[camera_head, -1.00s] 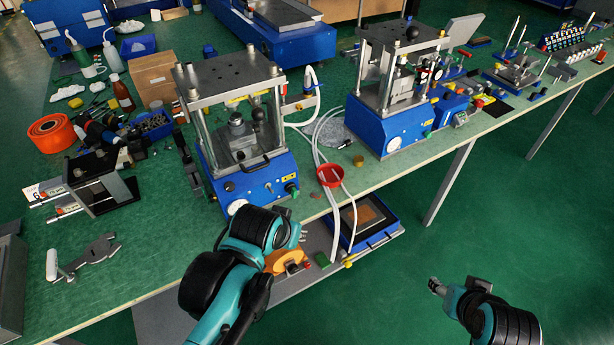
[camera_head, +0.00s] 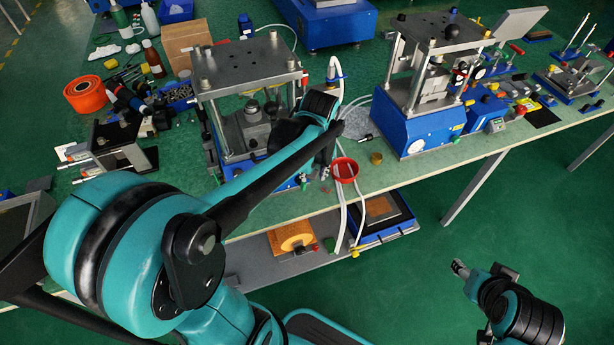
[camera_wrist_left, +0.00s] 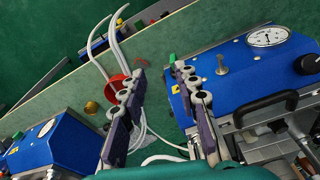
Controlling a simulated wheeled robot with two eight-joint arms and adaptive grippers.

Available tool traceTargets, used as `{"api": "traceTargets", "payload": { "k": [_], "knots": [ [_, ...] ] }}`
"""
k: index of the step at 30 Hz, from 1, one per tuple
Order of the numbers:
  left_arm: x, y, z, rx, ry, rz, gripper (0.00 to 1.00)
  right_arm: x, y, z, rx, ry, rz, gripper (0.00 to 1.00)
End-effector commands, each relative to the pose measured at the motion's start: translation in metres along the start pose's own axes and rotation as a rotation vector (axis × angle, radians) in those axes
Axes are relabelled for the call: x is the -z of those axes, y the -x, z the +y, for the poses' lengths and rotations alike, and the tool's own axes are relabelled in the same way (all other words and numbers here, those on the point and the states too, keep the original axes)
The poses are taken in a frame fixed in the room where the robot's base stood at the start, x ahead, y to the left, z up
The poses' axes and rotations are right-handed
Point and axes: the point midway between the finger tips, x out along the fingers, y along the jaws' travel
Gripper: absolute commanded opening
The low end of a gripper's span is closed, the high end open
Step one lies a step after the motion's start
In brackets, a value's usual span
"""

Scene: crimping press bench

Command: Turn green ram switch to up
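The near press has a blue base (camera_wrist_left: 235,75) with a gauge, and it also shows in the head view (camera_head: 258,200), mostly behind my left arm. A small green switch (camera_wrist_left: 172,58) sits at the edge of that base near the right fingertip in the wrist view. A green spot shows near the press's front right corner in the head view (camera_head: 305,182). Whether the switch points up or down is too small to tell. My left gripper (camera_wrist_left: 158,72) is open and empty, with its fingertips close to the switch; contact is unclear. My right gripper (camera_head: 460,268) hangs away from the bench.
A red bowl (camera_head: 346,170) with white hoses stands right of the near press. A brass cup (camera_head: 376,158) is beside it. A second blue press (camera_head: 430,130) stands farther right.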

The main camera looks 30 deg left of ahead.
Motion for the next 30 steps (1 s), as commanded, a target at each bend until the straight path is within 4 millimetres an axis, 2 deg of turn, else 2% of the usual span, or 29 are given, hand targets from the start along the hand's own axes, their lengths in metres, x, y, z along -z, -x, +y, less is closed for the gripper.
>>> {"api": "traceTargets", "payload": {
  "k": [1,3,9,14,24,30],
  "knots": [
    [0.013,-0.001,-0.001,0.026,0.047,-0.031,0.31,0.006,0.008,0.000,0.000,0.000,0.000,0.51],
    [0.024,-0.010,-0.003,0.064,0.113,-0.073,0.31,0.009,0.013,0.000,0.000,0.000,0.000,0.51],
    [0.039,-0.029,-0.009,0.133,0.230,-0.146,0.31,0.014,0.020,0.000,0.000,0.000,0.000,0.51],
    [0.039,-0.042,-0.011,0.147,0.251,-0.158,0.31,0.012,0.017,0.000,0.000,0.000,0.000,0.51],
    [0.029,-0.095,-0.018,0.146,0.249,-0.157,0.31,-0.002,-0.003,0.000,0.000,0.000,0.000,0.51],
    [0.027,-0.109,-0.020,0.145,0.248,-0.157,0.31,-0.005,-0.007,0.000,0.000,0.000,0.000,0.51]
  ]
}}
